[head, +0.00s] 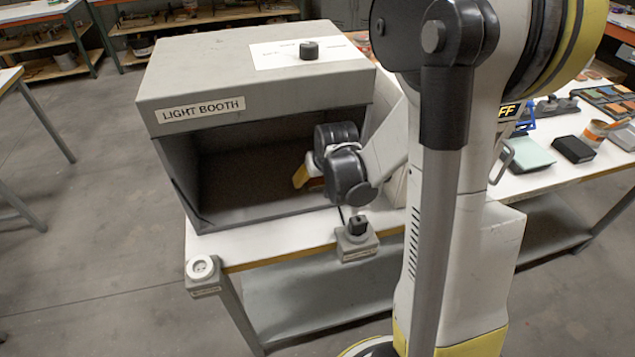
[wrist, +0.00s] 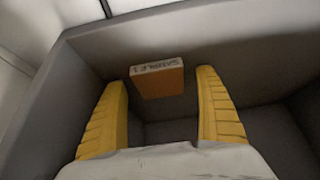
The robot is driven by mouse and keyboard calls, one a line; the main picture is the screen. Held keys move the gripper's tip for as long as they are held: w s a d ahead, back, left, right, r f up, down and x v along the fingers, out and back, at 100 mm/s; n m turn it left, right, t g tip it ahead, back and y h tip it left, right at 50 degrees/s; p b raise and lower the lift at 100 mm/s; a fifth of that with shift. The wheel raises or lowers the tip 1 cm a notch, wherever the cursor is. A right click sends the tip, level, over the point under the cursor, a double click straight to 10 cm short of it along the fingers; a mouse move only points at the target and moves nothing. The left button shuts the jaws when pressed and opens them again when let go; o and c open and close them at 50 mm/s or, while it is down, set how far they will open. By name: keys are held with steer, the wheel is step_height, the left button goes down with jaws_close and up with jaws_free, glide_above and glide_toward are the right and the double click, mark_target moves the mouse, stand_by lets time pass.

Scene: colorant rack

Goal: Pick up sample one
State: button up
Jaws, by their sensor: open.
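Sample one is an orange-brown block (wrist: 158,83) with a pale top edge that reads like "SAMPLE 1". In the wrist view it lies inside a grey box-like space, ahead of and between my two yellow fingers. My gripper (wrist: 166,90) is open, its fingers apart with the block beyond or between their tips; I cannot tell how deep, and no contact shows. In the head view my gripper (head: 302,177) reaches into the open front of the light booth (head: 255,85), mostly hidden by my wrist. An orange patch beside the finger may be the sample.
The booth's grey walls and floor surround the gripper closely. The booth stands on a white-topped table (head: 290,243). A small grey box with a black knob (head: 357,240) is at the table's front. A black box (head: 573,149) and a pale green item (head: 530,153) lie at the right.

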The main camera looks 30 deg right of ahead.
mark_target(318, 179)
steer(key=c, duration=1.2)
steer(key=shift+r, duration=0.2)
steer(key=shift+r, duration=0.25)
step_height(318, 179, up, 3)
steer(key=shift+r+p, duration=0.2)
steer(key=shift+p, duration=0.95)
steer(key=s+a, duration=0.2)
steer(key=a, duration=0.3)
steer(key=s+a+p, duration=0.1)
steer(key=s+a, duration=0.1)
steer(key=a, duration=0.3)
steer(key=s+a+p, duration=0.1)
steer(key=s+a, duration=0.2)
steer(key=a, duration=0.3)
steer(key=shift+f, duration=0.3)
steer(key=shift+s+a, duration=0.1)
steer(key=shift+a, duration=0.2)
